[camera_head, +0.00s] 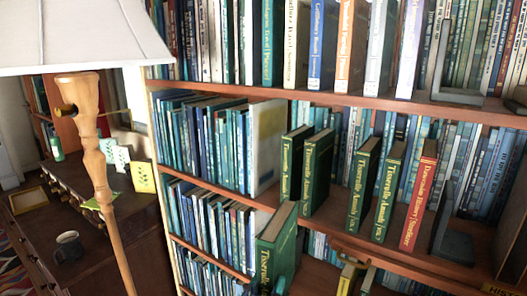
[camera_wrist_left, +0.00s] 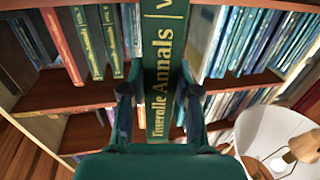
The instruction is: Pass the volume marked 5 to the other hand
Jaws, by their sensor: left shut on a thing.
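A green book with gold lettering reading "Tisserolle Annals" (camera_head: 276,240) is held in front of the shelves, low in the head view. It also fills the middle of the left wrist view (camera_wrist_left: 163,60), spine toward the camera. Its volume mark is not readable. My left gripper (camera_head: 279,284) is shut on this book; only a teal bit of it shows at the bottom edge of the head view. In the left wrist view its two dark fingers (camera_wrist_left: 158,92) press the book from both sides. My right gripper does not show.
Matching green books (camera_head: 317,172) (camera_head: 363,186) stand on the middle shelf with a gap between them. A red book (camera_head: 418,196) and a dark bookend (camera_head: 455,243) stand right of them. A floor lamp (camera_head: 100,170) stands close at left, before a desk (camera_head: 95,230) with a mug (camera_head: 68,246).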

